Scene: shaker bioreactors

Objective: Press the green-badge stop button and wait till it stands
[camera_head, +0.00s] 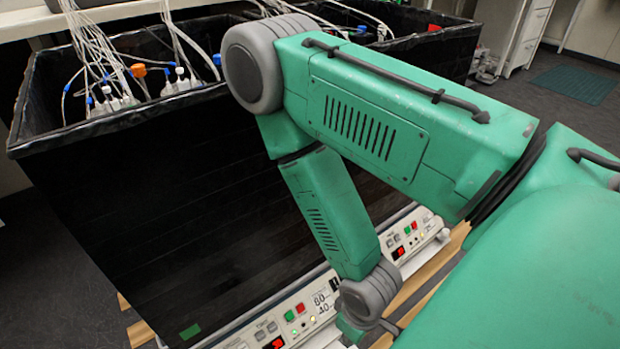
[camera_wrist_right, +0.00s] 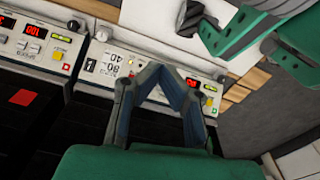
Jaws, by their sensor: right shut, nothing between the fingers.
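A green badge (camera_head: 190,331) is on the lower wall of the near black bin (camera_head: 150,200) in the head view. Contact cannot be told. My left gripper is not identifiable.
A red badge (camera_wrist_right: 22,97) shows on a black bin in the wrist view. Tubes and bottles (camera_head: 110,100) fill the bin top. Wooden slats (camera_head: 140,333) lie below.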

